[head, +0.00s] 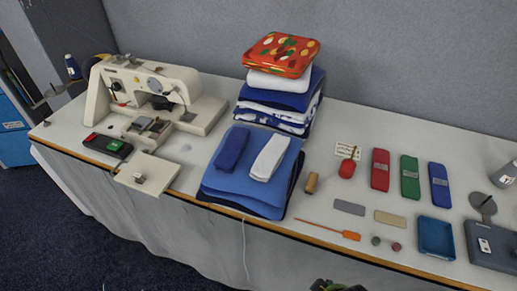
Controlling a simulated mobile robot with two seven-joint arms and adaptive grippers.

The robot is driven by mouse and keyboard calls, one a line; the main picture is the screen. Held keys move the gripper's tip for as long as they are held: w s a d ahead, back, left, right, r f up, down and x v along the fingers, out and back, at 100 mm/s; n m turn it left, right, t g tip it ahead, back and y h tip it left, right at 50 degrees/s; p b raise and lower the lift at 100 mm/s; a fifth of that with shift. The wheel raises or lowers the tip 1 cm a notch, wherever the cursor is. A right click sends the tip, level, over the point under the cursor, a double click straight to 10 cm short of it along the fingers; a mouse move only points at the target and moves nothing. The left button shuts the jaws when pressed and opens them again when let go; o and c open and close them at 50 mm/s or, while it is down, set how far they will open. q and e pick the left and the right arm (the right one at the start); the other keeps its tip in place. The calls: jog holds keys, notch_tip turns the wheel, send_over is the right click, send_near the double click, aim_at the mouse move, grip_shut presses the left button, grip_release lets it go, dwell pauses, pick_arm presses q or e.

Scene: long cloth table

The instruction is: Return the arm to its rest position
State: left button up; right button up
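A small dark part with green on it (336,286) shows at the bottom edge of the head view, right of centre, in front of the table. It may be the top of my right gripper; too little shows to tell whether it is open or shut or holds anything. My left gripper is not in view. No gripper is seen over the long table (330,210) or touching anything on it.
A cream sewing machine (150,85) stands at the left. A folded cloth stack (280,95) stands at the back, blue cloths (225,183) in front. Red, green and blue packets (410,177), an orange screwdriver (328,230) and a blue tray (437,237) lie right.

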jog(key=s+f+g, duration=0.1)
jog(key=s+f, duration=0.2)
jog(key=f, duration=0.5)
jog(key=s+f, duration=0.2)
jog(key=f, duration=0.6)
jog(key=s+d+f+g, duration=0.1)
jog(key=s+d+f, duration=0.2)
jog(key=s+f, duration=0.7)
jog(key=s, duration=0.4)
